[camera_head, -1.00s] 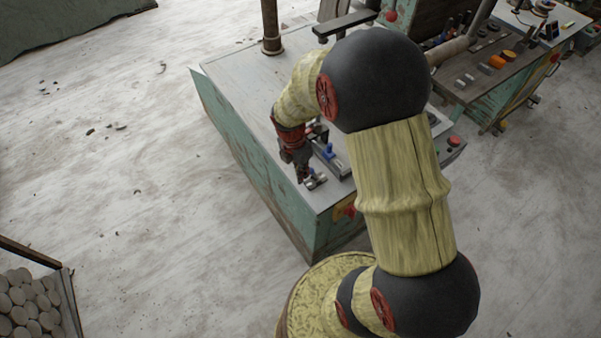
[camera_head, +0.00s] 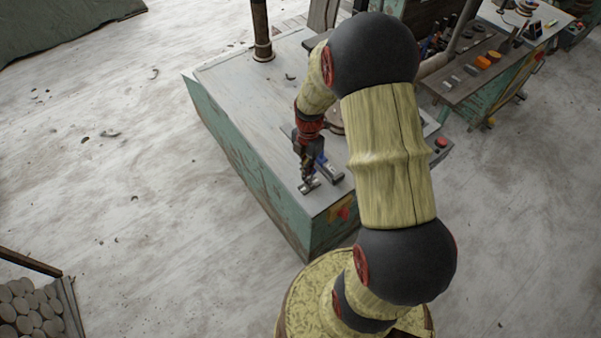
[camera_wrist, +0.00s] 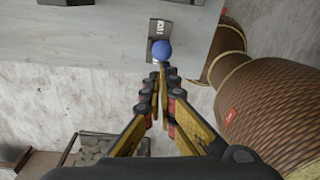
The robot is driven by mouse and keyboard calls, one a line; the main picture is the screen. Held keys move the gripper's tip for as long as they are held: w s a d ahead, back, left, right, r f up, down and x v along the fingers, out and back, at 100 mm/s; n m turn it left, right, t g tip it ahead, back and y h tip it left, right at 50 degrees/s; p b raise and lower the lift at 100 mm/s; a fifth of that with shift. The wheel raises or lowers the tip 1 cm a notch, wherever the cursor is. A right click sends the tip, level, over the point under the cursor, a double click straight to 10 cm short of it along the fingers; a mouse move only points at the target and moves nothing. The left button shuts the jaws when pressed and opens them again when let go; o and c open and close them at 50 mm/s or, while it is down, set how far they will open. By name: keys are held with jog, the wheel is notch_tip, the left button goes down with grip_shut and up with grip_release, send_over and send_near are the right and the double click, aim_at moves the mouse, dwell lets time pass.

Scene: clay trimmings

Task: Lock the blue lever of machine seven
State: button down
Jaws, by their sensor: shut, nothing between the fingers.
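The blue lever shows in the wrist view as a round blue knob (camera_wrist: 162,50) beside a small grey bracket with a printed label (camera_wrist: 159,27). It sits near the edge of a pale machine top. In the head view a bit of blue (camera_head: 321,160) shows beside my gripper, partly hidden by it. My gripper (camera_wrist: 160,68) is shut and empty, its fingertips right at the knob's near side; I cannot tell whether they touch. In the head view my gripper (camera_head: 307,184) points down at the front corner of the green machine (camera_head: 240,150). The lever's exact angle is unclear.
A red button (camera_head: 441,142) sits at the machine's right edge. A dark post (camera_head: 262,30) rises at its back. Another bench with orange and grey pieces (camera_head: 480,62) stands at the back right. A crate of round pieces (camera_head: 68,300) is at lower left. The floor at left is mostly clear.

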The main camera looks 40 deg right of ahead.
jog(key=shift+d+r, duration=0.15)
jog(key=shift+r, duration=0.05)
jog(key=shift+r+p, duration=0.5)
jog(key=shift+r, duration=0.15)
